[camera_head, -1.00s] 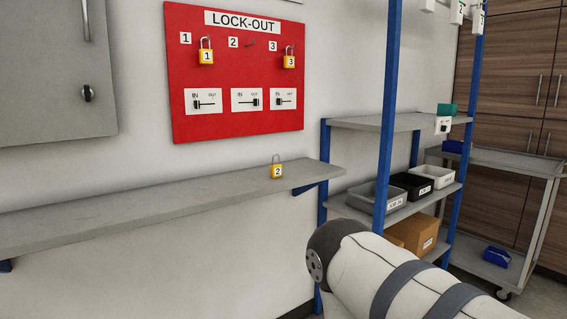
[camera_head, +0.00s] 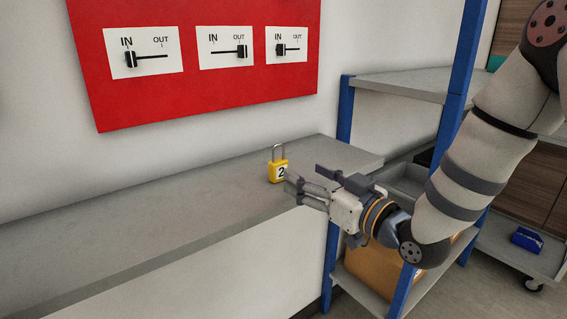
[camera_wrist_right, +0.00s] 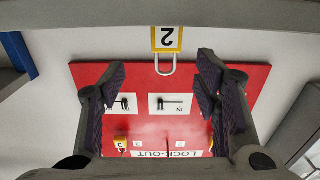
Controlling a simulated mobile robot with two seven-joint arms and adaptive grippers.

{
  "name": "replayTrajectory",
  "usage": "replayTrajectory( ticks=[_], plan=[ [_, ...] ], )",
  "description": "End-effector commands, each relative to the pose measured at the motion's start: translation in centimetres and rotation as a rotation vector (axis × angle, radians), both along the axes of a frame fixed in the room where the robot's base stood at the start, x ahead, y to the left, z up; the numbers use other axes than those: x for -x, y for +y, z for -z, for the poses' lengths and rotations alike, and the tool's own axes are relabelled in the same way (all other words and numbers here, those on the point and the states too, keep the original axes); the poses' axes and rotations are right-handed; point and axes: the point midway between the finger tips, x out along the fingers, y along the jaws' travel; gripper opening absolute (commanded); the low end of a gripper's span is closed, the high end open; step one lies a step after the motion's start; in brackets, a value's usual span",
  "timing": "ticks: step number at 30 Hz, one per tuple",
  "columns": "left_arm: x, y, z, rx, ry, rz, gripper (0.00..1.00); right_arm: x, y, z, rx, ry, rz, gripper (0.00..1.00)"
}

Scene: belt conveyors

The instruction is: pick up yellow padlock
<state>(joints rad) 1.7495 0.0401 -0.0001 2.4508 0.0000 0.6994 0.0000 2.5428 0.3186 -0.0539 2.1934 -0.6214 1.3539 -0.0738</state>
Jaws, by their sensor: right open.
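The yellow padlock (camera_head: 278,168) stands upright on the grey wall shelf (camera_head: 150,215), near its right end. It has a white label with a 2 and a metal shackle. My right gripper (camera_head: 302,178) is open, just right of the padlock, with its fingers pointing at it. In the right wrist view the picture is upside down. There the padlock (camera_wrist_right: 167,40) shows at the top, between and beyond the spread fingers (camera_wrist_right: 162,64). I cannot tell whether a finger touches it. My left gripper is not in view.
A red lock-out board (camera_head: 200,95) with three IN/OUT sliders is on the wall above the shelf. A blue-posted rack (camera_head: 345,115) stands close on the right, beside my right arm. The shelf left of the padlock is clear.

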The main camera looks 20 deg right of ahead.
Motion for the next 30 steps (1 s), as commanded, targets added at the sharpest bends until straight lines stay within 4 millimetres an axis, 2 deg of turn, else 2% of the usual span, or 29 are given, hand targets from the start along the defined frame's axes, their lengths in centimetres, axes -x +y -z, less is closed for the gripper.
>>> replayTrajectory(
  ticks=[1, 14, 22, 23, 29, 30],
  plan=[
    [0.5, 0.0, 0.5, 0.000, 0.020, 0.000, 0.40, -1.2, 0.4, 0.8, 0.002, 0.010, 0.000, 0.57],
    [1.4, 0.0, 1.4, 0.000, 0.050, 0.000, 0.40, -7.4, 3.5, 0.3, 0.001, 0.011, 0.002, 0.57],
    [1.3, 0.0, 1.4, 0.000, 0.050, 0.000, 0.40, -8.0, 3.7, 0.0, -0.002, 0.010, 0.003, 0.57],
    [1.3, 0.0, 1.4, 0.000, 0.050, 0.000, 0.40, -8.0, 3.7, 0.0, -0.002, 0.010, 0.003, 0.52],
    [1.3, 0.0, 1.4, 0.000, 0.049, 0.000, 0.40, -8.0, 3.7, 0.0, -0.001, 0.010, 0.003, 0.07],
    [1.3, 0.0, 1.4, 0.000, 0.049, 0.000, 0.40, -7.9, 3.7, 0.1, -0.001, 0.010, 0.003, 0.03]
  ],
)
